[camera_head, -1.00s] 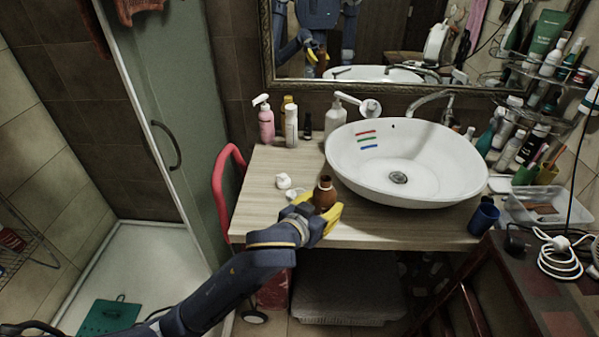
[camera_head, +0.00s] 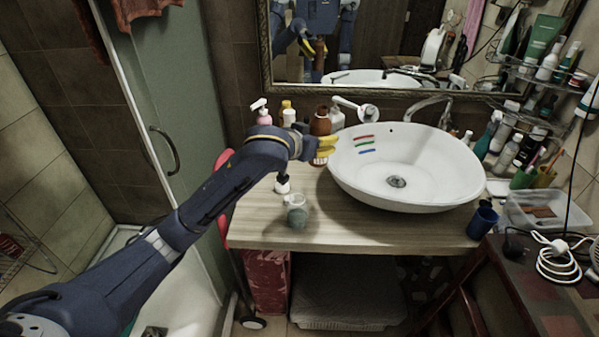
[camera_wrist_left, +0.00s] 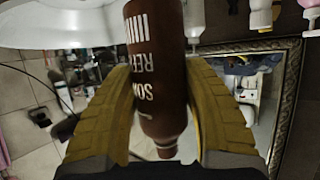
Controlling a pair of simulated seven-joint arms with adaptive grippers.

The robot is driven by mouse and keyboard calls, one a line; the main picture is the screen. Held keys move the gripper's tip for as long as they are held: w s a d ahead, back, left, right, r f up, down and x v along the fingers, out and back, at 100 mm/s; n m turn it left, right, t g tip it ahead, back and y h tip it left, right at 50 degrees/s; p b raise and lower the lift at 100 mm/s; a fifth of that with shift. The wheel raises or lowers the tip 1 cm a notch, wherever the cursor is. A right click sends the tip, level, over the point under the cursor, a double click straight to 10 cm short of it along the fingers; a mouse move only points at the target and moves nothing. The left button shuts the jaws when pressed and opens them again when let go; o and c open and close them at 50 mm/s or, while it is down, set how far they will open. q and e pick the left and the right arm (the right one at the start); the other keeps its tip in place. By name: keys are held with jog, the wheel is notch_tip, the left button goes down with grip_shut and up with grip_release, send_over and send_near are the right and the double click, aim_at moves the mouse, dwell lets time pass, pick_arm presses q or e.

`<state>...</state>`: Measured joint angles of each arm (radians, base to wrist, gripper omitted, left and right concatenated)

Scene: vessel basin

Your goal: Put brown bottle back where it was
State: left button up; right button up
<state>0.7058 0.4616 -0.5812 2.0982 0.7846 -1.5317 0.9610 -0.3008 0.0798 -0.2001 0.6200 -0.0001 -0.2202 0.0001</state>
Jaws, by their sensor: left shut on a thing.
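The brown bottle (camera_head: 321,125) is held in the yellow fingers of my left gripper (camera_head: 325,150). The bottle is upright in the head view, over the back part of the counter, left of the sink. In the left wrist view, the brown bottle (camera_wrist_left: 160,70) with white lettering sits between both fingers of the left gripper (camera_wrist_left: 162,125). The gripper is shut on it. The bottle's base is partly hidden by the fingers in the head view. My right gripper is not in view.
The wooden counter (camera_head: 370,232) has clear room in front. A greyish jar (camera_head: 297,212) stands near its front left. The white sink (camera_head: 440,170) is right of the bottle. A pink pump bottle (camera_head: 263,115) and other bottles stand at the back. A mirror (camera_head: 400,45) hangs behind.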

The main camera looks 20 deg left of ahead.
pick_arm(q)
jog(key=w+a+r+n+y, duration=0.2)
jog(key=w+a+r, duration=0.2)
jog(key=w+a, duration=0.75)
jog(key=shift+t, duration=0.3)
jog(key=f, duration=0.6)
jog(key=w+d+f, duration=0.1)
jog(key=f, duration=1.3)
jog(key=shift+w+d+f, duration=0.1)
jog(key=shift+w+d, duration=0.1)
jog(key=shift+w, duration=0.15)
jog(key=o, duration=1.3)
jog(key=shift+f, duration=0.15)
jog(key=shift+o, duration=0.2)
jog(key=v, duration=1.2)
